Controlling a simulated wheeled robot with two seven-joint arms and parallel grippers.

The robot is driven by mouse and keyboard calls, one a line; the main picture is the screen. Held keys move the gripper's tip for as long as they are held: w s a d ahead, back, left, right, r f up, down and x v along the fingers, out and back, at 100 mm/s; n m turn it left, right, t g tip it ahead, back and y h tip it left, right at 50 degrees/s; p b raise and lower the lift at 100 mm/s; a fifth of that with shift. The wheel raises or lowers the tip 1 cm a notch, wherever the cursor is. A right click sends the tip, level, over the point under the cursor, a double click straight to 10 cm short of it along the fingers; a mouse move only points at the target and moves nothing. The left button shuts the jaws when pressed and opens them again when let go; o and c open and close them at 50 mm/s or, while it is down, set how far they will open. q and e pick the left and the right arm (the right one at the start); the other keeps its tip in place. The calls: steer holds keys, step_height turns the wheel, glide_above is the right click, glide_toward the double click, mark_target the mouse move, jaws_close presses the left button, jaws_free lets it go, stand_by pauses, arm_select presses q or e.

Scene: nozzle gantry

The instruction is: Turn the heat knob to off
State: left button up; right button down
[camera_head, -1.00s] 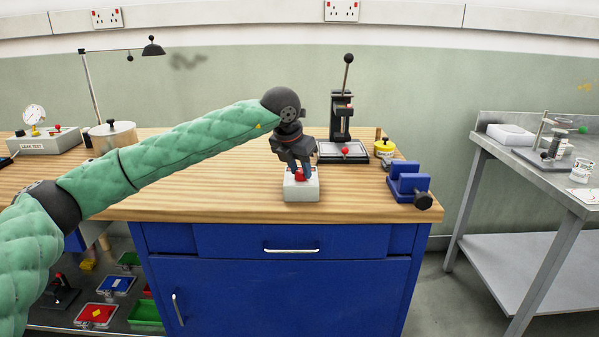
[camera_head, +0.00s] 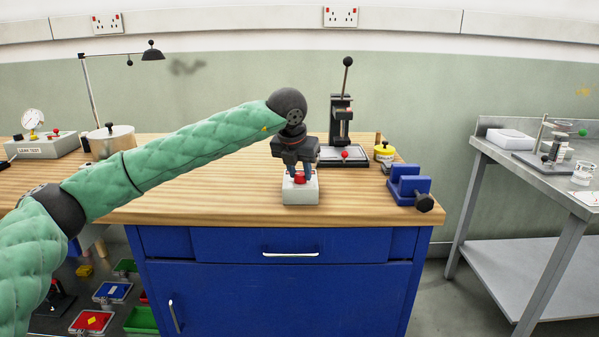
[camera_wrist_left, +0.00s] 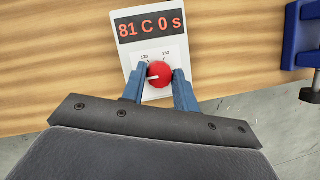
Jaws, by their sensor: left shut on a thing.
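The heat knob (camera_wrist_left: 159,74) is red with a white pointer mark, on a white control box (camera_head: 300,196) at the front of the wooden bench. In the left wrist view the pointer aims left and slightly down. The box's display (camera_wrist_left: 150,25) reads "81 C 0 s", and the scale marks 120 and 150 show above the knob. My left gripper (camera_wrist_left: 159,82) points down from above, its blue fingers on either side of the knob and shut on it. The knob also shows in the head view (camera_head: 300,178). My right gripper is not in view.
A blue vise (camera_head: 409,186) stands right of the box. A black lever press (camera_head: 342,130) and a yellow tin (camera_head: 384,152) stand behind. A lamp (camera_head: 150,52), a silver pot (camera_head: 110,138) and a leak tester (camera_head: 40,146) are at left. The bench front beside the box is clear.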

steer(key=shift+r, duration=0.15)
arm_select(q)
steer(key=o, duration=1)
steer(key=shift+c, duration=0.2)
steer(key=shift+r, duration=0.1)
steer(key=shift+s+r, duration=0.1)
steer(key=shift+r, duration=0.15)
steer(key=v, duration=0.7)
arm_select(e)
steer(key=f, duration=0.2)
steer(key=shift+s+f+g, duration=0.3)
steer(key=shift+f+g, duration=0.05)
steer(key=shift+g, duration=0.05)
arm_select(q)
steer(key=shift+f, duration=0.1)
